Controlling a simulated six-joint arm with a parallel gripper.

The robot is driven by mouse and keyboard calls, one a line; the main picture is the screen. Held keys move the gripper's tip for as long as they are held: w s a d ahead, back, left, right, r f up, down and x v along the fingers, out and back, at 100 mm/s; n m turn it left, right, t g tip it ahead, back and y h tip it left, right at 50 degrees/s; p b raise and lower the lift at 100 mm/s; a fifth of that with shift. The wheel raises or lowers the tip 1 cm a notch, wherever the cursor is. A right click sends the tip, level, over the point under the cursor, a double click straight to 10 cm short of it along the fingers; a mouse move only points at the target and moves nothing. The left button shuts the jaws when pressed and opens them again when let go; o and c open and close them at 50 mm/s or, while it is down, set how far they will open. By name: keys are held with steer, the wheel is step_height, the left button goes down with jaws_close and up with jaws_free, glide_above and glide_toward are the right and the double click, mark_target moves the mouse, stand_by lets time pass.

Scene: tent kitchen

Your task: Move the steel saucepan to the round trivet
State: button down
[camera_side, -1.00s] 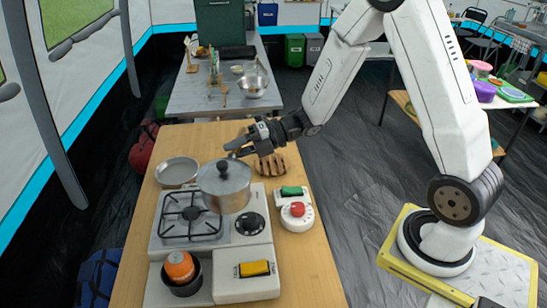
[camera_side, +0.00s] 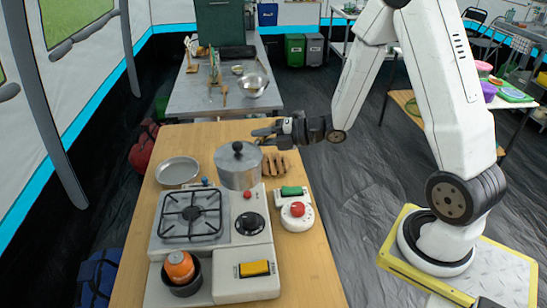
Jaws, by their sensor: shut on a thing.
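The steel saucepan (camera_side: 238,172), with its lid and black knob on, is upright near the back edge of the stove, left of the trivet. It appears held up, though the gap below it is hard to judge. My gripper (camera_side: 266,136) is at the pan's far right side, shut on the saucepan; the exact grip is mostly hidden. The round wooden slatted trivet (camera_side: 277,166) lies on the wooden table just right of the pan, its left part hidden by the pan.
The camping stove (camera_side: 190,216) has a bare burner grate. A shallow grey pan (camera_side: 178,172) lies to the left. A green-switch box (camera_side: 291,194) and a red-knobbed white timer (camera_side: 297,215) are in front of the trivet. An orange item sits in a dark pot (camera_side: 182,284).

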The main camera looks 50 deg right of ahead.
steer(key=s+d+f+m+t+h, duration=0.1)
steer(key=s+d+f+m+h, duration=0.1)
steer(key=s+d+m+h, duration=0.5)
steer(key=s+d+f+m+h, duration=0.25)
steer(key=d+h, duration=0.35)
steer(key=d, duration=0.4)
steer(key=w+d+f, duration=0.5)
steer(key=w+f, duration=0.3)
steer(key=w, duration=0.4)
steer(key=shift+d+f, duration=0.15)
steer(key=shift+f, duration=0.25)
steer(key=shift+f, duration=0.1)
steer(key=shift+w+d+f, duration=0.1)
steer(key=shift+w+f, duration=0.1)
steer(key=shift+f, duration=1.55)
